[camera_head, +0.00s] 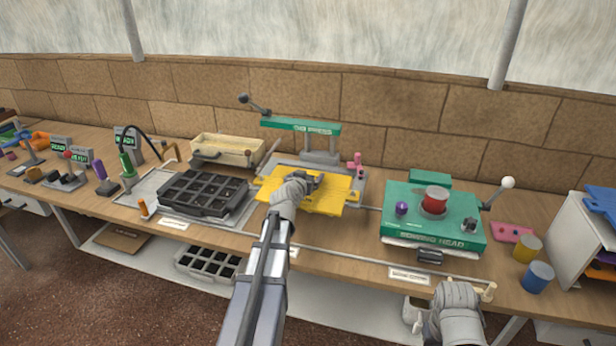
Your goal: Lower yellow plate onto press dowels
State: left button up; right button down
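The yellow plate (330,201) is a flat piece with notched edges, in the middle of the head view. It lies over the grey base of the green-topped press (300,126) and looks roughly level. My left gripper (312,181) is at the middle of the plate, and its dark fingers appear closed on a raised part there. The gripper and wrist cover part of the plate. The press dowels are hidden beneath it, and I cannot tell whether it touches them. My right gripper (452,290) is at the bench's front edge, fingers apart, with nothing seen between them.
A black cell tray (203,194) stands left of the plate, with a cream bin (227,149) behind it. The green sowing head (432,232) with a red cylinder stands to the right. Pink pegs (356,162) stand by the press. Yellow (527,248) and blue (538,277) cylinders are far right.

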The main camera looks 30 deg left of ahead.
pick_arm(q)
jog(key=shift+o, duration=0.3)
jog(key=p+v, duration=0.2)
jog(key=v, duration=0.6)
jog(key=shift+w+f, duration=0.1)
